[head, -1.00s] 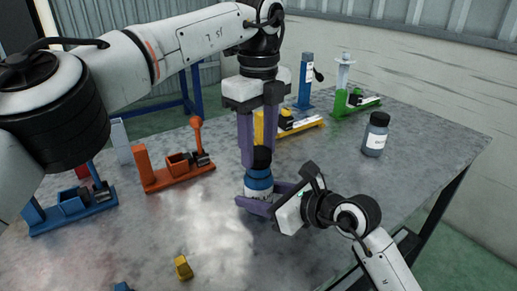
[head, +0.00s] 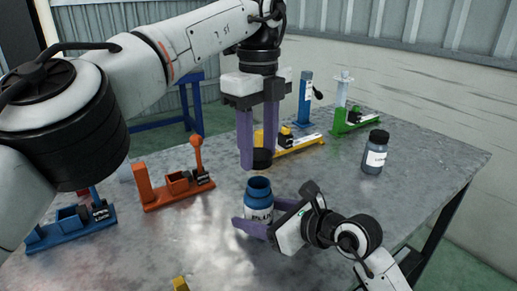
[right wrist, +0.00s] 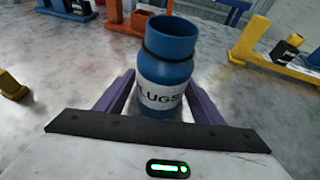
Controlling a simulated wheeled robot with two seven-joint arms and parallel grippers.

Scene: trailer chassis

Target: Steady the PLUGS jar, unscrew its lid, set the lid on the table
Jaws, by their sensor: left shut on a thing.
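The blue PLUGS jar (head: 258,197) stands upright on the table with its mouth uncovered. In the right wrist view the jar (right wrist: 167,75) shows its open rim and a white label, partly readable as LUGS. My right gripper (head: 262,222) has one purple finger on each side of the jar's lower body and is shut on it; its fingers also show in the right wrist view (right wrist: 163,92). My left gripper (head: 260,155) points down above the jar. It is shut on the black lid (head: 262,160), which is clear of the jar's rim.
A second, dark jar (head: 375,155) with a black lid stands at the right. Orange (head: 175,185), blue (head: 72,227), yellow (head: 292,143) and green (head: 355,120) fixtures stand around. A small yellow piece (head: 180,284) lies in front. Bare table lies right of the jar.

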